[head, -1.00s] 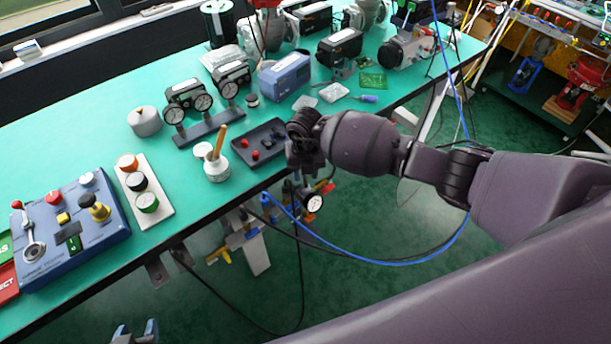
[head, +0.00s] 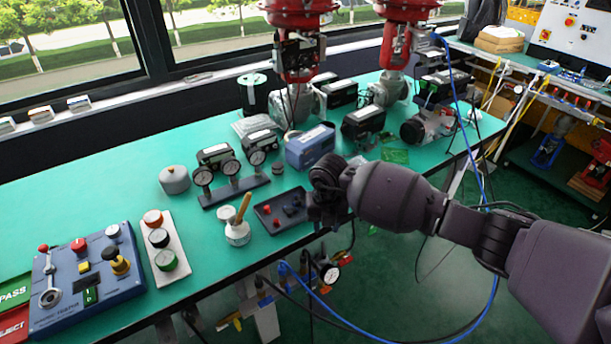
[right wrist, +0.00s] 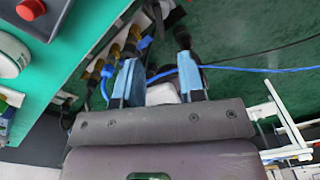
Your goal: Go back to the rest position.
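My right arm reaches in from the right in the head view. My right gripper (head: 325,212) is by the table's front edge, beside the dark tray; its fingers are mostly hidden there. In the right wrist view my right gripper (right wrist: 160,78) shows two blue-padded fingers standing apart, over the table's edge and the floor. A pale thing shows between them, apparently lying beyond; I see nothing held. My left gripper is not in view.
The green table (head: 110,185) holds a dark tray (head: 268,222) with red and black parts, a white pot (head: 237,232), a gauge stand (head: 235,190) and a blue control box (head: 85,280). Hoses and fittings (head: 270,300) hang below the front edge.

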